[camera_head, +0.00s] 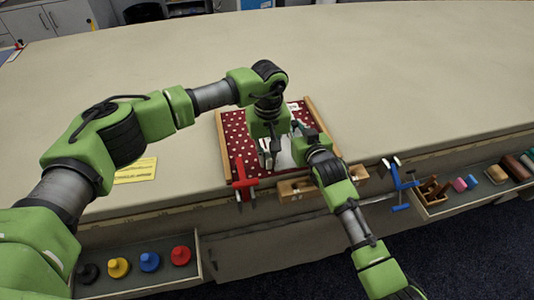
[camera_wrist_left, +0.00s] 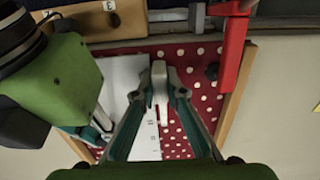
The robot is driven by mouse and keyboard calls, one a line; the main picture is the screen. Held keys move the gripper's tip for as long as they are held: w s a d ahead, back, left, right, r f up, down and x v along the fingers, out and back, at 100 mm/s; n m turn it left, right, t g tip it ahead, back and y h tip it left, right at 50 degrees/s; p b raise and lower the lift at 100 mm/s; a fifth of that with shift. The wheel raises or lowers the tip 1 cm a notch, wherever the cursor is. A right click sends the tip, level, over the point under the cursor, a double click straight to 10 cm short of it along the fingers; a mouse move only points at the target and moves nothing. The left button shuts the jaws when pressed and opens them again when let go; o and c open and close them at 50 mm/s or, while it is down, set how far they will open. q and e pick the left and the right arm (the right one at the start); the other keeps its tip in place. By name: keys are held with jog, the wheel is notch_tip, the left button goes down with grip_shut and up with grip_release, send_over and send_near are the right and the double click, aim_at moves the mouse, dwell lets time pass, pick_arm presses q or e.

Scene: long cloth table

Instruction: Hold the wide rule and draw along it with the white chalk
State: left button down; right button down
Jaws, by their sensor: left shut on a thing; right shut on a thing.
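A red dotted board (camera_head: 233,130) with wooden side strips lies at the table's front edge. On it is the white wide rule (camera_wrist_left: 150,130), with dark marks in the left wrist view; in the head view it is mostly hidden behind my grippers. My left gripper (camera_head: 268,160) is shut on the rule's pale raised grip (camera_wrist_left: 161,75). My right gripper (camera_wrist_left: 100,125) is close beside it, over the white area, and shut. The white chalk in it is not clearly visible, and I cannot tell whether it touches the surface.
A red clamp (camera_head: 243,182) stands at the board's front left and a blue clamp (camera_head: 400,184) further right. Wooden blocks (camera_head: 300,189) sit at the front edge. Trays hold coloured knobs (camera_head: 149,261) and assorted items (camera_head: 460,184). A yellow note (camera_head: 136,170) lies left. The table behind is clear.

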aim_at(268, 154)
pick_arm(q)
jog(key=shift+r, duration=3.55)
pick_arm(e)
jog(key=c, duration=1.8)
grip_release()
